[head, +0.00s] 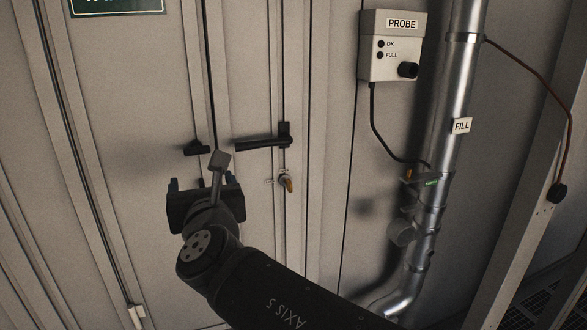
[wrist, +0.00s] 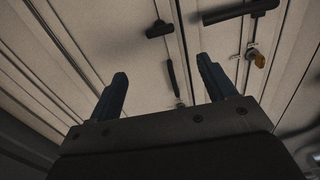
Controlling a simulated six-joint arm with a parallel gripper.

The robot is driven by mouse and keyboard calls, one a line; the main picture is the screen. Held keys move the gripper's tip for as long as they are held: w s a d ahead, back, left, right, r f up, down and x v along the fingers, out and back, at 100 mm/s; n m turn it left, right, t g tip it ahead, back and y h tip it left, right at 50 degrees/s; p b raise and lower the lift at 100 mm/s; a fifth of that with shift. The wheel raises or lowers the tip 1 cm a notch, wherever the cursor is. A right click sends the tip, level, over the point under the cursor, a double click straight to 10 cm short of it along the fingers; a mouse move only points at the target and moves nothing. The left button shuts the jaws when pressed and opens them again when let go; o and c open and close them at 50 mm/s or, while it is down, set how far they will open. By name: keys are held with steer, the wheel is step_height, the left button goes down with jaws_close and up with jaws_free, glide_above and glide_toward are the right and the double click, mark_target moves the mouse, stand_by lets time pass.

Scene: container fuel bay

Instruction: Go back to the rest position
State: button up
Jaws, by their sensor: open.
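My gripper (head: 205,184) is in front of the container doors, left of the middle in the head view. In the wrist view my gripper (wrist: 160,92) shows two dark blue fingers spread wide apart with nothing between them. The fingers point at the door panels and appear clear of them. My dark arm reaches in from the bottom of the head view and hides the lower part of the doors.
A black door handle (head: 262,142) and a brass-coloured padlock or key (head: 288,185) sit right of my gripper. A PROBE box (head: 390,58) with a cable hangs on the wall. A metal fill pipe (head: 448,95) runs down the right. A brown cable (head: 545,82) hangs beyond it.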

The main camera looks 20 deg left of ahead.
mark_target(197, 152)
steer(key=x, duration=1.7)
steer(key=shift+w+f, duration=0.1)
steer(key=shift+w+a, duration=0.15)
steer(key=shift+a, duration=0.05)
steer(key=shift+n, duration=0.5)
steer(key=v, duration=1.7)
steer(key=shift+s, duration=0.2)
stand_by(1.8)
steer(key=shift+d, duration=0.1)
stand_by(1.2)
